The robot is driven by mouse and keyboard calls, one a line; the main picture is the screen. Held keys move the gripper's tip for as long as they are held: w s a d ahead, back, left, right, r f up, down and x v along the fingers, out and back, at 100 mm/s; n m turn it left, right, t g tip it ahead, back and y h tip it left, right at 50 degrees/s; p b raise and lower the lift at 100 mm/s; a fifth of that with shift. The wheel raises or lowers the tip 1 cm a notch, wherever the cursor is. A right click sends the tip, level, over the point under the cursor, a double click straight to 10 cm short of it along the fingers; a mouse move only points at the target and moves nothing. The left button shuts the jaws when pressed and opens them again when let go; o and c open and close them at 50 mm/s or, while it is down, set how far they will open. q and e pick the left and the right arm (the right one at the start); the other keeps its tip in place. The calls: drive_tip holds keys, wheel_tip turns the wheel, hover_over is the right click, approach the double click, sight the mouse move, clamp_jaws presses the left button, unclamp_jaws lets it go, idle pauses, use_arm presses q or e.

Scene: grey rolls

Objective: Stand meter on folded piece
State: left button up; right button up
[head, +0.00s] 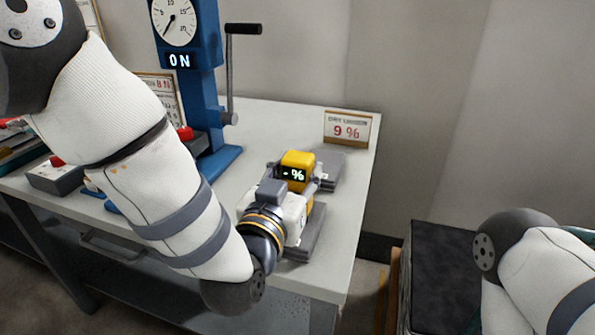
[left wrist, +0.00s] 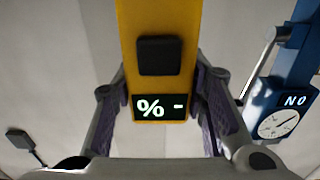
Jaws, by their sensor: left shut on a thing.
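The yellow meter (head: 298,158), with a dark display reading "- %", is held upright over the right part of the table. My left gripper (head: 304,190) is shut on it; in the left wrist view the meter (left wrist: 160,20) sits between the two finger pads. Grey folded pieces lie on the table near the meter: one (head: 328,170) behind it and one (head: 306,240) in front of it. The meter's lower end is hidden by my gripper, so I cannot tell whether it touches a folded piece. My right gripper is out of view.
A blue press (head: 207,110) with a dial and lever stands on the white table (head: 340,235), left of the meter. A "9 %" sign (head: 347,128) stands at the back right corner. A grey box with a red top (head: 55,175) is at left.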

use_arm(q)
drive_tip(key=shift+f, duration=0.15)
drive_tip(key=o, duration=1.3)
